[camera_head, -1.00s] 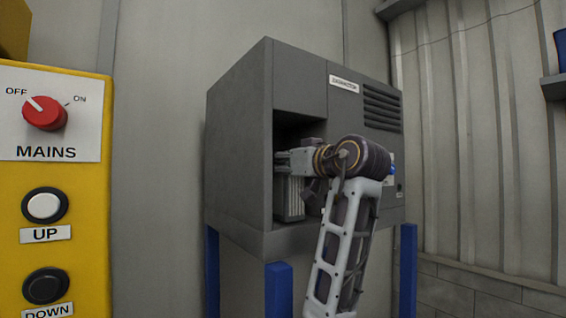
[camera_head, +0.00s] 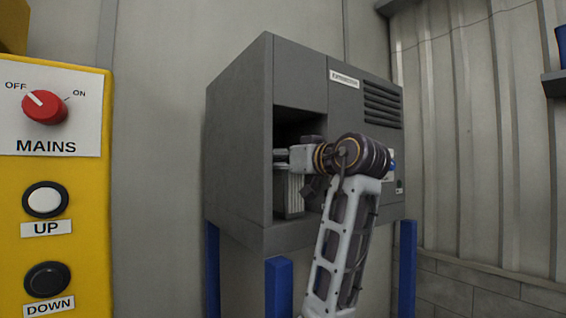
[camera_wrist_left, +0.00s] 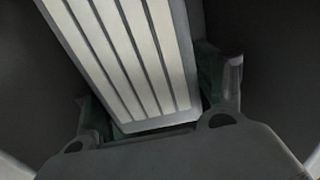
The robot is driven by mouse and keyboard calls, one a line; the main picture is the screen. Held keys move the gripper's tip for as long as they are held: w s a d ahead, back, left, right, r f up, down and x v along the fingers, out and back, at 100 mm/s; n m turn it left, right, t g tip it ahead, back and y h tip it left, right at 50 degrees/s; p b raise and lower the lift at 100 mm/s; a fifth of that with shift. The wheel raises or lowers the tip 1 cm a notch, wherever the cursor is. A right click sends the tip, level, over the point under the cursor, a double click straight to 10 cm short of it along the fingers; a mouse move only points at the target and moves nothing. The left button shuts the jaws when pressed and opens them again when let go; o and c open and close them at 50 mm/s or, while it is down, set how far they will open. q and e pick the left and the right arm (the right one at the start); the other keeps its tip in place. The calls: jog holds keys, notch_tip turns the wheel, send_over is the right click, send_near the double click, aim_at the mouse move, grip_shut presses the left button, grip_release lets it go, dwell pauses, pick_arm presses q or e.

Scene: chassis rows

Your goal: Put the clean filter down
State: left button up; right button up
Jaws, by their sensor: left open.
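The filter (camera_head: 289,192) is a pale, ribbed panel with a grey frame. It stands upright inside the open bay of the grey cabinet (camera_head: 237,150), near the bay's left side. My left gripper (camera_head: 282,157) is at the filter's upper part, inside the bay's mouth. In the left wrist view the filter (camera_wrist_left: 125,50) lies between the two spread fingers, with its near end close to the palm. The gripper is open; I cannot tell whether a finger touches the filter. My wrist hides part of the bay. My right gripper is out of view.
A yellow control panel (camera_head: 85,200) with a red MAINS knob (camera_head: 45,105) pointing to OFF and UP and DOWN buttons stands at the left. Blue legs (camera_head: 279,288) are under the cabinet. A ribbed wall (camera_head: 470,140) and a shelf edge (camera_head: 553,84) are at the right.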

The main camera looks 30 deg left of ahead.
pick_arm(q)
jog(key=shift+r, duration=0.2)
jog(key=shift+s+d+f, duration=0.15)
jog(key=shift+s+d, duration=0.1)
jog(key=shift+d, duration=0.4)
jog(key=b+v, duration=0.3)
jog(key=v, duration=0.7)
jog(key=shift+s+d+b, duration=0.2)
jog(key=shift+d+b, duration=0.1)
jog(key=shift+b, duration=0.05)
dwell(0.4)
